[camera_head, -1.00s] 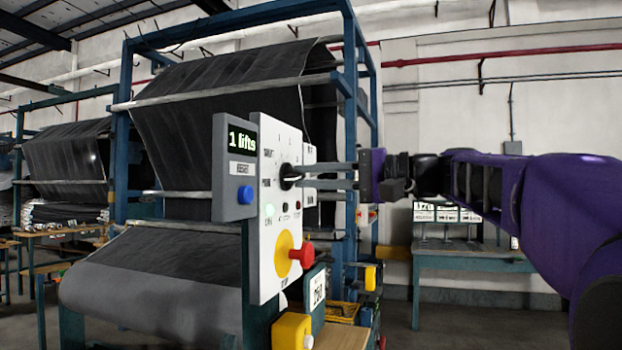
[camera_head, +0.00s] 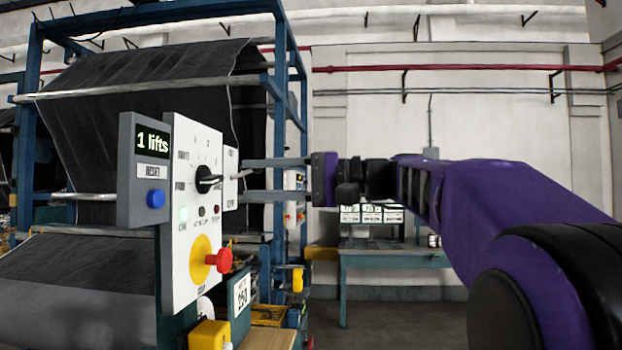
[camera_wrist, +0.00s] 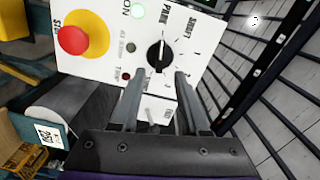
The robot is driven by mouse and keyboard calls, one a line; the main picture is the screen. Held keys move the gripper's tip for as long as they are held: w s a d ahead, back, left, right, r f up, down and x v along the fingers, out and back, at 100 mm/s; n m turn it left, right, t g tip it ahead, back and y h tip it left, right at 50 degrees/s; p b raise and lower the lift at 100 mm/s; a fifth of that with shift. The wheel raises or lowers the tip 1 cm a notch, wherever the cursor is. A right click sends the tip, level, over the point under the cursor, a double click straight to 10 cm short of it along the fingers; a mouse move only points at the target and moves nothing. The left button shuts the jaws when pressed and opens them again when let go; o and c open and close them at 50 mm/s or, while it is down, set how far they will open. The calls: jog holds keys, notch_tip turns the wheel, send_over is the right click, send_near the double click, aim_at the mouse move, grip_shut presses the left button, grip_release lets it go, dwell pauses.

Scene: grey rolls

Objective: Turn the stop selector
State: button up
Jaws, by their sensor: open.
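The selector is a black knob (camera_head: 204,180) on the white control panel (camera_head: 188,262), with labels and numbers around it. In the wrist view the knob (camera_wrist: 158,55) lies just beyond the fingertips, roughly in line with the gap between them. My gripper (camera_head: 242,180) is open and empty, its two grey fingers level and pointing left at the panel. In the head view a gap shows between the fingertips and the knob. The wrist view also shows my gripper (camera_wrist: 161,74) with its fingers apart on either side of the knob's line.
A red button (camera_head: 220,260) on a yellow disc sits below the knob. A grey box beside it carries a "1 lifts" display (camera_head: 153,142) and a blue button (camera_head: 155,198). Dark fabric rolls (camera_head: 150,110) hang behind. A teal table (camera_head: 395,260) stands at the back right.

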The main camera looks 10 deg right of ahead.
jog(key=v, duration=1.2)
jog(key=shift+p, duration=0.45)
